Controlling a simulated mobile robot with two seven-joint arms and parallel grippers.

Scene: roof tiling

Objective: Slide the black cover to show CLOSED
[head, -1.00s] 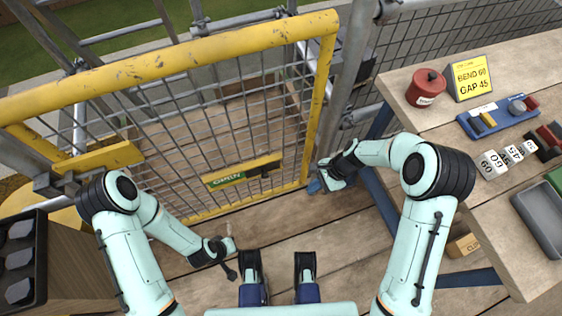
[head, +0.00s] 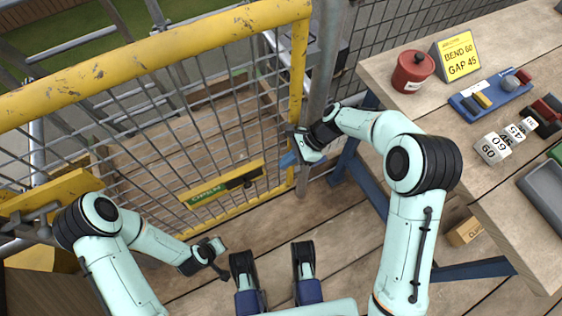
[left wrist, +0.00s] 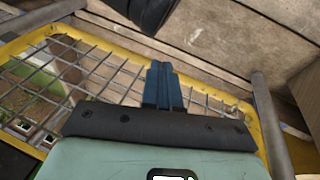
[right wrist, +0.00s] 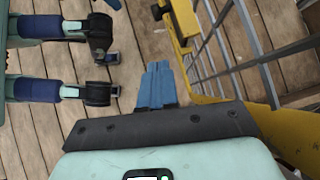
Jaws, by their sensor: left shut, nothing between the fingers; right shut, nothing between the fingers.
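A yellow sign bar (head: 218,189) is fixed across the lower mesh of the yellow gate. Its left part shows a green field (head: 203,196) with pale lettering, seen upside down. The black cover (head: 243,178) sits on the bar's right part, beside the green field. My right gripper (head: 288,159) is shut and empty, a short gap to the right of the bar's right end. Its blue fingers also show shut in the right wrist view (right wrist: 157,84). My left gripper (head: 223,275) is shut and empty, low, below and apart from the bar. What lies under the cover is hidden.
The gate's thick yellow frame (head: 150,58) and a grey upright pole (head: 325,70) stand close to my right gripper. A wooden workbench (head: 440,125) with a red tin (head: 412,71) and blocks fills the right. Plank floor lies open below the gate.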

